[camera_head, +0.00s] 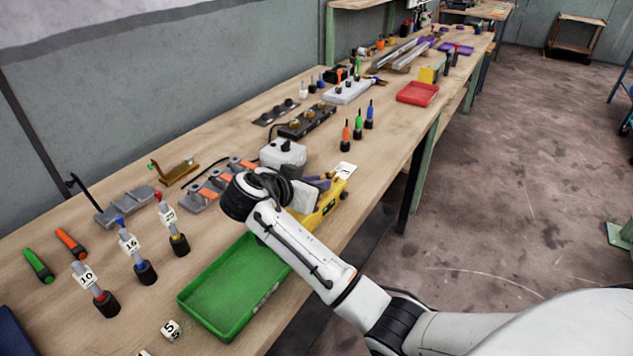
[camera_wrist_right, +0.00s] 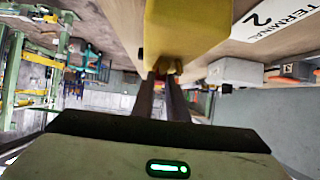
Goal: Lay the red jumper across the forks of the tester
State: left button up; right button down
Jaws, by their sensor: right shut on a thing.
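My right gripper (camera_wrist_right: 168,75) is shut on a small yellow part at the underside of a yellow block (camera_wrist_right: 187,35) in the right wrist view. In the head view a yellow body (camera_head: 327,207), possibly the tester, stands at the table's front edge beside my right wrist. My right fingers are hidden there behind the wrist. I cannot make out its forks. Grey blocks with orange-red bars (camera_head: 211,189) lie to the left of my wrist; I cannot tell if one bar is the red jumper. My left gripper is not in view.
A green tray (camera_head: 215,308) lies below my right forearm. Numbered upright tools (camera_head: 136,258) stand to its left. Three coloured drivers (camera_head: 358,126) and a red tray (camera_head: 417,93) are farther back. A white box (camera_head: 283,153) is just behind my wrist.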

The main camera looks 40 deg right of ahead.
jog(key=shift+f, duration=0.25)
jog(key=c, duration=1.7)
grip_release()
jog(key=shift+r, duration=0.1)
jog(key=shift+c, duration=0.2)
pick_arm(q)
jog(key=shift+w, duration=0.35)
